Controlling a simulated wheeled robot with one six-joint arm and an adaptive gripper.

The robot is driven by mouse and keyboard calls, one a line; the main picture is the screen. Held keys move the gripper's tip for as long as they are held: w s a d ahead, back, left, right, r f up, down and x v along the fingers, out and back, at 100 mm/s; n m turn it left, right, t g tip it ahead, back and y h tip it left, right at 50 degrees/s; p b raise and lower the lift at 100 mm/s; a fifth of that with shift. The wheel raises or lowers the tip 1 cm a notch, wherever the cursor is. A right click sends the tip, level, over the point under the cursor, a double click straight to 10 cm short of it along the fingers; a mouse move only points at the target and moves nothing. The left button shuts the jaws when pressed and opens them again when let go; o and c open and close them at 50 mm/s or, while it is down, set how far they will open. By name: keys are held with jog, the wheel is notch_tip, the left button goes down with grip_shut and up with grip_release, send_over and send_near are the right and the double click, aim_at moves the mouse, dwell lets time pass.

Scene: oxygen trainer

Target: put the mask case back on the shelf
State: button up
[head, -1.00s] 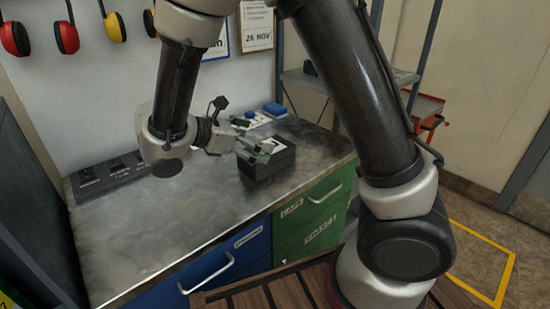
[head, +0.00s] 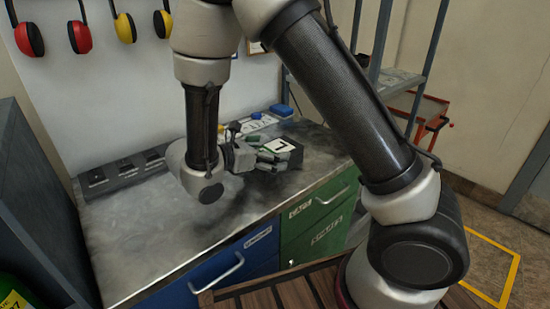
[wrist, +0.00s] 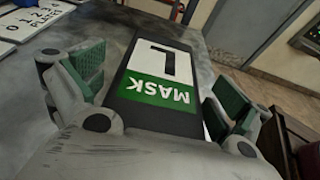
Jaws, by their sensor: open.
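The mask case is a dark box with a white and green label reading "MASK" and "L". It lies on the metal worktop (head: 150,235), and in the head view the case (head: 292,158) is partly hidden by my gripper (head: 272,158). In the wrist view the case (wrist: 158,75) fills the middle, between the two green-padded fingers of my gripper (wrist: 160,85). The fingers are spread, with one on each side of the case. I cannot tell whether either finger touches it.
A shelf rack (head: 395,80) stands at the right behind the counter. Label plates (head: 255,123) and a blue item (head: 281,110) lie at the back of the worktop. A dark row of slots (head: 125,170) lines the wall. Ear defenders (head: 80,37) hang above.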

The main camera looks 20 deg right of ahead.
jog(key=c, duration=1.5)
